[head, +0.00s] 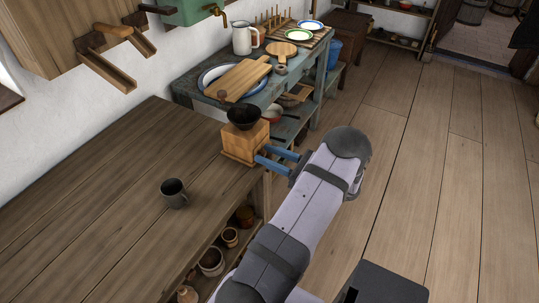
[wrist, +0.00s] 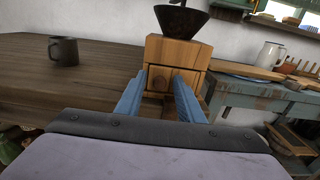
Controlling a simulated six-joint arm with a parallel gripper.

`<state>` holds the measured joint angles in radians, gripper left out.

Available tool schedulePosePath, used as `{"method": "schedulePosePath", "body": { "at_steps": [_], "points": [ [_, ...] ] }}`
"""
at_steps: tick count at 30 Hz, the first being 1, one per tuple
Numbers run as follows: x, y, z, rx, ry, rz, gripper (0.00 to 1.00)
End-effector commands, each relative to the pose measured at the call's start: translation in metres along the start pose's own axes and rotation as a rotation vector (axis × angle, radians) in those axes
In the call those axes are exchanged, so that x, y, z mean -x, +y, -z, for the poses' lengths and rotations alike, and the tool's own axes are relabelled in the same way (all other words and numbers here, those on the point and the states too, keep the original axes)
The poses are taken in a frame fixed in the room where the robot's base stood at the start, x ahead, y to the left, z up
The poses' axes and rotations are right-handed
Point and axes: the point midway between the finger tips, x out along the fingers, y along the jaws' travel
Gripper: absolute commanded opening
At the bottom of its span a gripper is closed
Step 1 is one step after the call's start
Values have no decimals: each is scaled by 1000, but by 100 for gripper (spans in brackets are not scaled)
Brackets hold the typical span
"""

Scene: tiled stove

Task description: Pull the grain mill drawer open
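The grain mill (head: 246,142) is a light wooden box with a dark bowl-shaped hopper (head: 243,115) on top. It stands at the far right corner of the brown table. In the wrist view the mill (wrist: 178,51) shows its drawer front (wrist: 176,74) with a round brown knob (wrist: 158,82). The drawer looks flush with the box. My gripper (wrist: 157,88) is open, with one blue finger on each side of the knob. I cannot tell whether either finger touches it. In the head view my gripper (head: 266,156) is at the mill's right side, and the knob is hidden.
A dark mug (head: 174,193) stands on the wooden table (head: 110,190), left of the mill. A blue bench (head: 275,92) with a cutting board (head: 238,80) and dishes is behind the mill. Pots sit on a shelf under the table. Floor at the right is clear.

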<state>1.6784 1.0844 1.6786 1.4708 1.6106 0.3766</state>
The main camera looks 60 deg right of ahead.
Motion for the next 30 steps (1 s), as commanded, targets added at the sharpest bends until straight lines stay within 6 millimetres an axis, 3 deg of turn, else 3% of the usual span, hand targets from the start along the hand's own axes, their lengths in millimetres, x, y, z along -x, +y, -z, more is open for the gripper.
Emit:
{"method": "schedulePosePath", "body": {
  "at_steps": [2,6,13,23,30],
  "points": [
    [0,0,0,0,0,0,32],
    [0,0,0,0,0,0,0],
    [7,-1,0,1,0,3,0],
    [64,-1,1,2,0,3,0],
    [67,0,0,0,-1,1,0]
  ]
}}
